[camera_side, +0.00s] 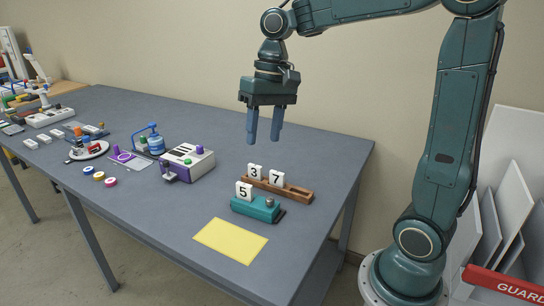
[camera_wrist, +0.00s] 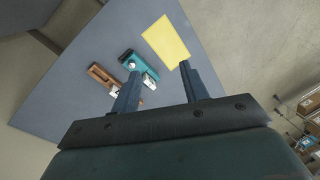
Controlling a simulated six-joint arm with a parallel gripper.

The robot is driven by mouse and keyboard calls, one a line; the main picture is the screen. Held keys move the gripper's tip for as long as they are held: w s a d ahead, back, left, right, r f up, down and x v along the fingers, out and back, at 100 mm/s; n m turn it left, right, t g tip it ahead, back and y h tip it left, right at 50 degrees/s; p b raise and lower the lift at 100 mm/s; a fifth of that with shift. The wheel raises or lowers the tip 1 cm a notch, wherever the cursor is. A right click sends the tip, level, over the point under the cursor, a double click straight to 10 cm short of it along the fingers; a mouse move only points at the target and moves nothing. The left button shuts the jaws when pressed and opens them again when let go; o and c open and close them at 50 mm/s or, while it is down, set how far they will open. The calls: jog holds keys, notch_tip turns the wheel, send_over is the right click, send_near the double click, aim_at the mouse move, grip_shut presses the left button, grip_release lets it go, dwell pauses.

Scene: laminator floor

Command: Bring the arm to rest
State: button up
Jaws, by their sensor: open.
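My gripper (camera_side: 264,123) is open and empty, its two blue fingers pointing down, raised well above the grey table (camera_side: 330,160). It also shows from behind in the wrist view (camera_wrist: 158,82), with the fingers apart and nothing between them. Below and a little right of it in the side view are a brown wooden rack (camera_side: 298,192) holding white tiles marked 3 (camera_side: 255,170) and 7 (camera_side: 277,178), and a teal block (camera_side: 258,209) with a white tile marked 5 (camera_side: 243,191). My gripper touches none of them.
A yellow sheet (camera_side: 230,240) lies near the table's front edge. White panels (camera_side: 500,200) and a red guard bar (camera_side: 505,285) are at right.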

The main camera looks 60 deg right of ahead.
jog(key=s+a+f+n+t+h, duration=0.1)
jog(key=s+n+t, duration=0.1)
jog(key=s, duration=0.5)
jog(key=s+a+n+t+h, duration=0.1)
jog(key=s+n+t, duration=0.1)
jog(key=s, duration=0.6)
jog(key=shift+s+a+f+n+t, duration=0.25)
jog(key=shift+f+n+t, duration=0.15)
jog(key=shift+t, duration=0.1)
dwell(0.3)
